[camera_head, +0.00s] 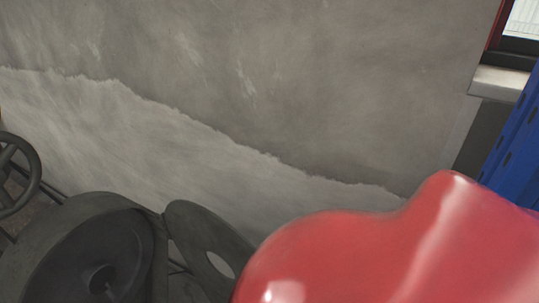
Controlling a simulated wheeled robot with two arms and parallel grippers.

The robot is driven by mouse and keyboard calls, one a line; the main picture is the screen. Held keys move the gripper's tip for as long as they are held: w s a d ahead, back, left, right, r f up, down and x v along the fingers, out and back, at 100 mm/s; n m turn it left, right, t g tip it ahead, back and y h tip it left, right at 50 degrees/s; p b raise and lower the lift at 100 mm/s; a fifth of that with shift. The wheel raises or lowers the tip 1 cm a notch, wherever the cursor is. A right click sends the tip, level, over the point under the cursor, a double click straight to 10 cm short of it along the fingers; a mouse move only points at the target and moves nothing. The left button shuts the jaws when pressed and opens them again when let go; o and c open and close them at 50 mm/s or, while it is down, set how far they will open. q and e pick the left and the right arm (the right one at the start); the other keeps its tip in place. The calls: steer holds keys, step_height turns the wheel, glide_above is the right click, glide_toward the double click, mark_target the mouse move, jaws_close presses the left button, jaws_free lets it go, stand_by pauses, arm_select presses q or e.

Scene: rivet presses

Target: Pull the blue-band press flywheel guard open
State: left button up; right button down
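A dark round housing (32,245) with a hub inside stands at the lower left, cut off by the bottom edge. A dark disc (188,235) with a round hole stands tilted just right of it; they look close together, but I cannot tell how they are joined. I see no blue band on either, so I cannot tell whether they belong to the blue-band press or which part is its guard. Neither of my grippers is in view. A glossy red surface close to the camera hides the lower right; I cannot tell what it is.
A dark spoked handwheel (36,172) is at the left edge. A grey plastered wall (300,90) fills the back. A blue upright with slots (515,135) stands at the right edge, below a window (525,22) with a pale sill (497,82).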

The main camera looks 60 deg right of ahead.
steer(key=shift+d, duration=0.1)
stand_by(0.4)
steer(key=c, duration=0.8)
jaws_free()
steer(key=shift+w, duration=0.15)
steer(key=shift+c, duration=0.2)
